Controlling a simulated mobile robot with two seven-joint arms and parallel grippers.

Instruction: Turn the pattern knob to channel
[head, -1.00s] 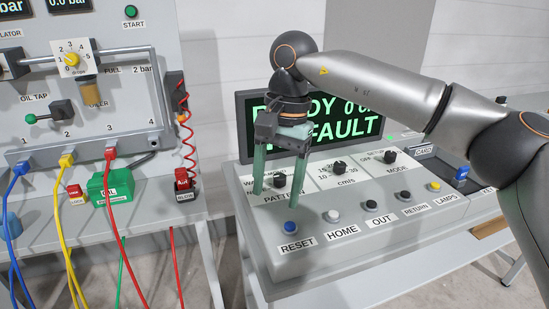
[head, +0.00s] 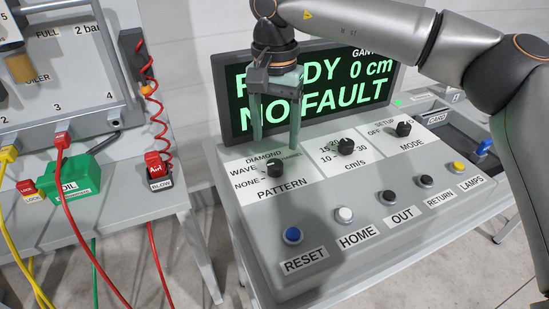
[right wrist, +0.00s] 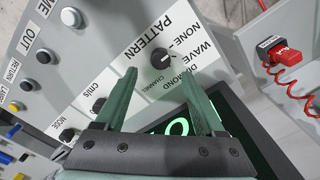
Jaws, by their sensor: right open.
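The black pattern knob (head: 274,169) sits on a white plate at the left of the grey control panel (head: 330,232). It also shows in the right wrist view (right wrist: 163,59). I cannot tell surely which label the knob points at. My right gripper (head: 276,143) is open and empty, its two green fingers pointing down. Its fingertips (right wrist: 159,75) appear apart from the knob, just behind or above it. My left gripper is not in view.
The screen (head: 310,92) behind the panel reads READY, 0 cm, NO FAULT. A cm/s knob (head: 346,147) and mode knob (head: 404,129) lie to the right. Buttons line the front, including blue RESET (head: 292,235). A separate bench with hoses stands left.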

